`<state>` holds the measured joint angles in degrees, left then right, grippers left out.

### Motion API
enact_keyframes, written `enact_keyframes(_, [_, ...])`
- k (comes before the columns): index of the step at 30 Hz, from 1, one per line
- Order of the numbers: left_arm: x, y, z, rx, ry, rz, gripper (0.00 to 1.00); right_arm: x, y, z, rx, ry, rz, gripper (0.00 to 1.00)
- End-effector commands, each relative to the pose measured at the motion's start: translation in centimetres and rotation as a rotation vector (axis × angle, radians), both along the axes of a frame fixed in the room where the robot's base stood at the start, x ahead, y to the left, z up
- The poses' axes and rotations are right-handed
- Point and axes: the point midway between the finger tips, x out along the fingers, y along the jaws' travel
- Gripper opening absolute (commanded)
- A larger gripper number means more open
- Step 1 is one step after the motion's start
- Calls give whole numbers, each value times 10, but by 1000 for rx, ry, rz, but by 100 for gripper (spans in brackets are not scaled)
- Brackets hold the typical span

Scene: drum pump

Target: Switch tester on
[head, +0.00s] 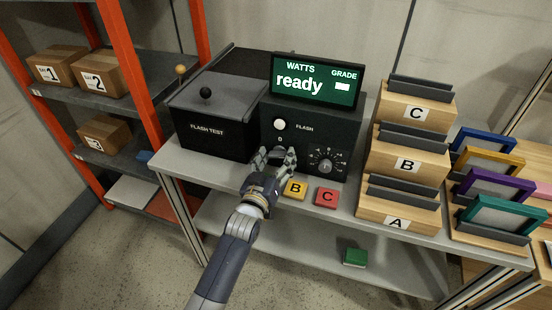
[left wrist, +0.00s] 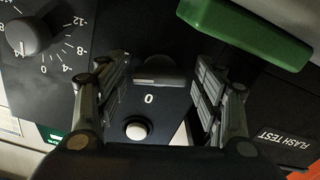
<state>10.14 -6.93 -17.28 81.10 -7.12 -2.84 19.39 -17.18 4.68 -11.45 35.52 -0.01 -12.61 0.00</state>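The tester (head: 345,125) is a dark box on the bench. Its screen (head: 318,80) is lit green and reads "WATTS", "ready" and "GRADE". A white round button (head: 280,125) marked "FLASH" sits on its front, above a "0" mark. A dark switch-like part (left wrist: 162,76) shows beside the "0" in the left wrist view. My left gripper (head: 278,156) is at the tester's lower front. In the left wrist view its fingers (left wrist: 160,88) are apart, one on each side of the dark part; contact cannot be told. The gripper hides this part in the head view.
A numbered dial (head: 325,165) sits right of my gripper. Yellow block B (head: 295,188) and red block C (head: 327,196) lie in front. A green block (left wrist: 245,30) is close in the wrist view. The FLASH TEST box (head: 215,120) stands left, stepped wooden racks (head: 405,165) right.

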Motion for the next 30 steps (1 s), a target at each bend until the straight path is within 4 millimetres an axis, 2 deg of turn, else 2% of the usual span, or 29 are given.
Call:
enact_keyframes(1, [0, 0, 0, 0, 0, 0, 44, 0, 0, 0, 0, 0, 0, 0])
enact_keyframes(4, [0, 0, 0, 0, 0, 0, 22, 0, 0, 0, 0, 0, 0, 0])
enact_keyframes(10, [0, 0, 1, 19, -6, 0, 23, 0, 0, 2, 0, 0, 0, 0])
enact_keyframes(20, [0, 0, 0, 266, -85, 0, 23, 0, 2, 10, 2, 0, -1, 0])
enact_keyframes(29, [0, 0, 0, 281, -91, 0, 23, 0, 3, 9, 3, 0, -1, 0])
enact_keyframes(30, [0, 0, 0, 281, -91, 0, 53, 0, 3, 9, 3, 0, -1, 0])
